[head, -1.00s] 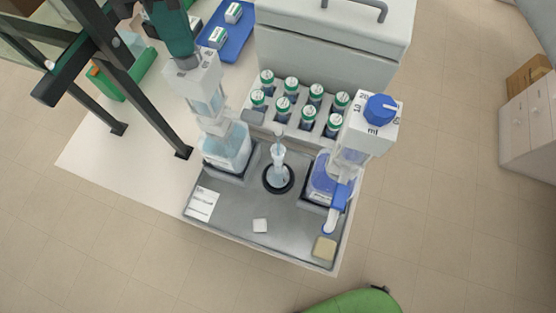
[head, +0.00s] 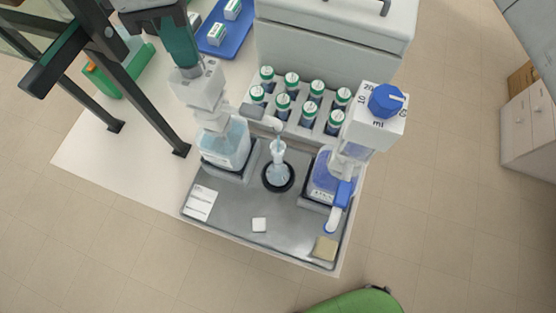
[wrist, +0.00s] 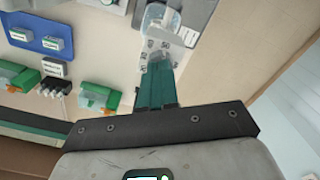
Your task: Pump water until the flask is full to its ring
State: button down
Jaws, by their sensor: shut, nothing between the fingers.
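My gripper (head: 184,62) has its green fingers shut and empty, tips down on the white pump head (head: 197,88) of the left dispenser. In the wrist view the shut fingers (wrist: 157,75) reach to the pale pump head (wrist: 167,42). The pump head sits low over the water bottle (head: 225,150), which holds clear bluish liquid. Its spout (head: 262,118) points right, with its end above the flask's neck. The small clear flask (head: 278,165) stands upright on a black round base (head: 268,184). It holds some pale liquid; its ring and exact level are too small to tell.
A second dispenser with a blue knob (head: 386,99) and blue liquid (head: 325,180) stands right of the flask. Several green-capped bottles (head: 283,102) stand in a rack behind.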

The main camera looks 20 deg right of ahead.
jog(key=shift+f, duration=0.6)
dwell(0.8)
jog(key=shift+r+p, duration=1.65)
jog(key=shift+r, duration=0.05)
jog(key=shift+r+p, duration=0.3)
jog(key=shift+r, duration=1)
jog(key=shift+r, duration=2.5)
jog(key=shift+s+a, duration=0.1)
